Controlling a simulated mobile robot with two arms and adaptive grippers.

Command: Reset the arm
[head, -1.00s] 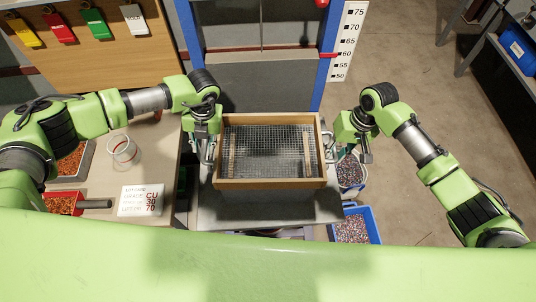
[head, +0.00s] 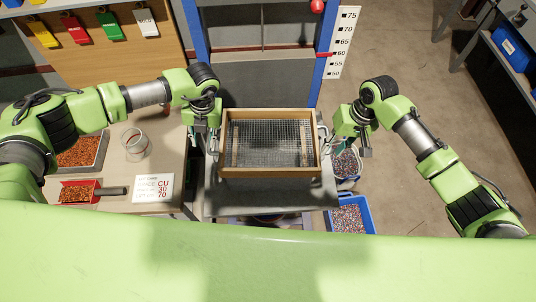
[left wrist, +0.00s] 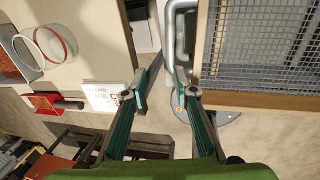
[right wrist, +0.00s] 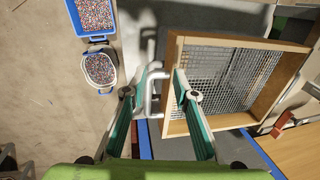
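My left gripper (head: 211,145) hangs at the left side of a wooden-framed wire sieve (head: 313,172). In the left wrist view its fingers (left wrist: 163,75) are apart with nothing gripped. The sieve's left metal handle (left wrist: 169,28) shows just beyond the right fingertip. My right gripper (head: 328,142) is at the sieve's right side. In the right wrist view its fingers (right wrist: 162,80) are apart, and the right metal handle (right wrist: 152,100) shows between them, not clamped. The sieve sits level on a grey surface. Both arms are bent, elbows outward.
A bench (head: 120,203) at left holds a red tray (head: 70,200), a ring-shaped container (head: 135,141) and a white card (head: 153,187). A blue bin (head: 370,222) and a pail of granules (head: 346,182) stand at right. A blue-posted frame (head: 326,40) rises behind. Floor at right is clear.

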